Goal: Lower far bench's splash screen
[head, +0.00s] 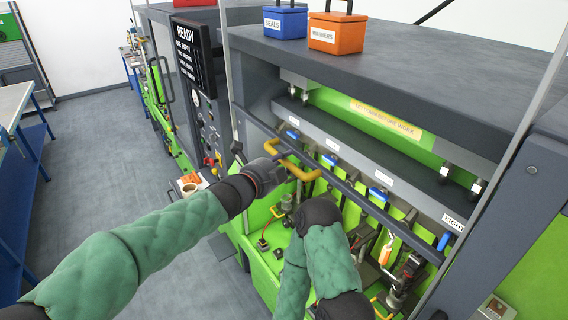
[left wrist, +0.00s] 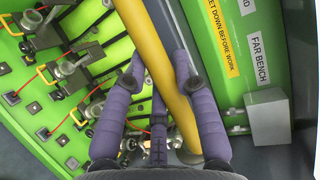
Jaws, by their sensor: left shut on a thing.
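The far bench's splash screen has a long dark bar (head: 345,187) with a yellow handle (head: 305,173), in front of the injector row. In the left wrist view the yellow handle (left wrist: 158,60) runs between the purple fingers of my left gripper (left wrist: 160,80). In the head view my left gripper (head: 279,156) is at the handle's left end, shut on it. A green panel (left wrist: 215,70) beside it in the wrist view bears labels reading "FAR BENCH" and "...ET DOWN BEFORE WORK". My right arm is folded at the bottom of the head view; its gripper does not show.
A blue SEALS box (head: 285,22) and an orange WASHERS box (head: 337,33) stand on the bench top. Injectors and fittings fill the green bay (head: 270,262) below the bar. A READY display (head: 193,55) is at left. The floor (head: 85,165) is clear at left.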

